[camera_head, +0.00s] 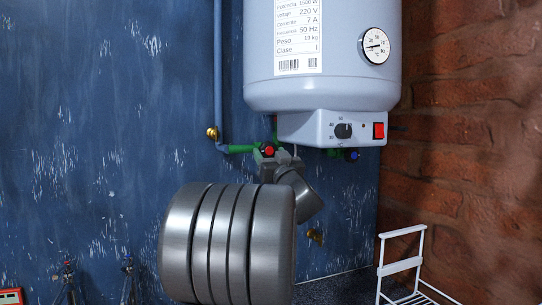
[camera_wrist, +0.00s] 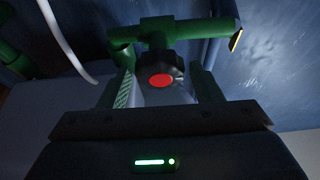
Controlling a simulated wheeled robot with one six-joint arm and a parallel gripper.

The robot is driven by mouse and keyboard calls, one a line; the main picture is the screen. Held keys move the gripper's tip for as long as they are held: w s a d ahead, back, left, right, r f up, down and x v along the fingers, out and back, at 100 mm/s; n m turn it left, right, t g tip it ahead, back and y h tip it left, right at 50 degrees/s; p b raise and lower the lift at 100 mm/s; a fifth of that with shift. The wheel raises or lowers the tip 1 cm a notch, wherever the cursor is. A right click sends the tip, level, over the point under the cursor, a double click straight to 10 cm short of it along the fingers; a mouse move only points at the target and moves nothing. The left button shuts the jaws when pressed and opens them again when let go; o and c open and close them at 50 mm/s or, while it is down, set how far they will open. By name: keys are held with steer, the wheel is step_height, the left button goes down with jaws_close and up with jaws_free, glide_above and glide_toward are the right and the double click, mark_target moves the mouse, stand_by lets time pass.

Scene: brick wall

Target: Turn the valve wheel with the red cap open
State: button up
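The valve wheel (camera_wrist: 148,66) is dark with a round red cap (camera_wrist: 162,81) and sits on a green pipe (camera_wrist: 172,33). In the head view the red cap (camera_head: 269,151) shows under the white water heater, at the end of the green pipe. My gripper (camera_wrist: 165,82) is open, with one finger left and one right of the wheel. Narrow gaps seem to show between fingers and wheel, and I see no clear contact. In the head view my gripper (camera_head: 267,155) is at the valve, and my arm hides much of the area below it.
The water heater (camera_head: 320,50) hangs just above the valve. A blue-capped valve (camera_head: 351,155) is to the right under it. A white pipe or hose (camera_wrist: 65,40) curves at the left of the wrist view. A white rack (camera_head: 402,265) stands lower right by the brick wall.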

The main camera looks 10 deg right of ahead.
steer(key=c, duration=0.7)
steer(key=shift+o, duration=0.2)
steer(key=n+y, duration=0.2)
steer(key=n, duration=0.1)
steer(key=shift+d+n, duration=0.25)
steer(key=shift+n, duration=0.05)
steer(key=shift+n+g+y, duration=0.6)
steer(key=shift+n+y, duration=0.3)
steer(key=shift+n, duration=0.8)
steer(key=o, duration=1)
steer(key=shift+a+r, duration=0.1)
